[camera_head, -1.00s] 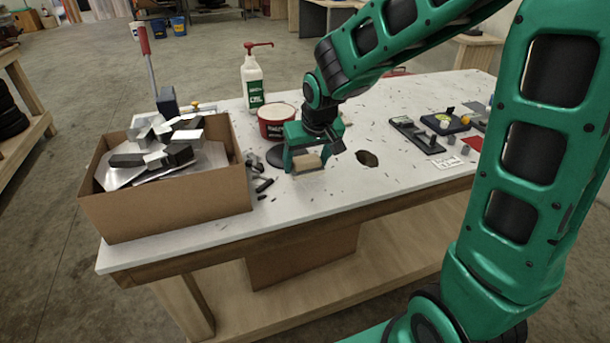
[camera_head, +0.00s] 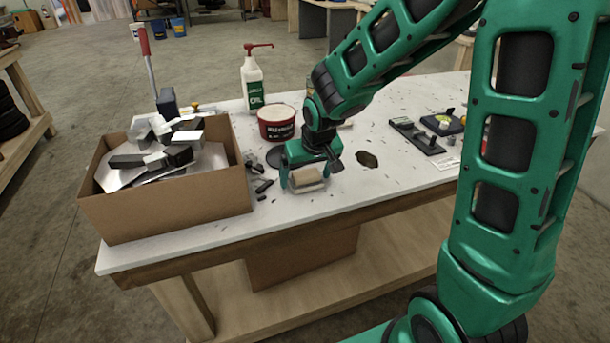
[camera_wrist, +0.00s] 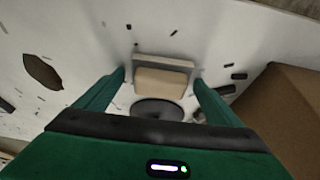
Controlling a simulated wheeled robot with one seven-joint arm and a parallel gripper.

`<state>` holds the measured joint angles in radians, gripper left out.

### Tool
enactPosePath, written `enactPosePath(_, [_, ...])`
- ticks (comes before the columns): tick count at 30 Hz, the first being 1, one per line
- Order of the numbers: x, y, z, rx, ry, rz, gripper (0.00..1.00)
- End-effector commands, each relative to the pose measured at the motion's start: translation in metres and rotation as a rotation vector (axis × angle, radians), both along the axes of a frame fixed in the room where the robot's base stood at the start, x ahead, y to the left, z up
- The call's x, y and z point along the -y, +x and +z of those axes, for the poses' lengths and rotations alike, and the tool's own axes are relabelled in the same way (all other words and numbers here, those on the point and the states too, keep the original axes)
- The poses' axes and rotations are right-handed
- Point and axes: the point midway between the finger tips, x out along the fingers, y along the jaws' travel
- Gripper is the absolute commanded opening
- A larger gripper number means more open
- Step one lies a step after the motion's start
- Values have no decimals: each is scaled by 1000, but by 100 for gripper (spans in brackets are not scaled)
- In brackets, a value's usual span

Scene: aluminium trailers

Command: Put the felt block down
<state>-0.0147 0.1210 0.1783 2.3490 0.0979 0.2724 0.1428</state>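The felt block (camera_head: 306,177) is a small tan block with a pale grey backing plate. It is at the white tabletop near the front edge, right of the cardboard box. My gripper (camera_head: 306,183) points down over it, one finger on each side. The felt block also shows in the wrist view (camera_wrist: 160,83), between the two fingers of my gripper (camera_wrist: 160,76). The fingers stand wide, with a narrow gap beside the block, most visible on the left. Whether its underside rests fully on the table is hard to see.
A cardboard box (camera_head: 165,208) of metal offcuts stands at left. A red tub (camera_head: 276,126), a black disc (camera_wrist: 158,108) and an oil bottle (camera_head: 252,82) are behind the block. Small dark scraps (camera_head: 260,187) lie nearby.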

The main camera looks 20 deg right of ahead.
Motion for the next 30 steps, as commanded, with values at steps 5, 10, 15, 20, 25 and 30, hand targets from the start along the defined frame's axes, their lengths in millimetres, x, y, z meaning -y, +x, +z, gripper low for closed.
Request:
enactPosePath(5, [0, 0, 1, 1, 0, 1, 88])
enactPosePath(10, [-1, -3, 12, 3, 0, 1, 88])
enactPosePath(15, [-1, -13, 36, 5, 0, 1, 88])
enactPosePath(20, [-1, -24, 63, 6, 0, 1, 88])
enactPosePath(25, [-1, -35, 89, 4, 1, 1, 88])
enactPosePath(30, [-1, -42, 107, 3, 1, 1, 88])
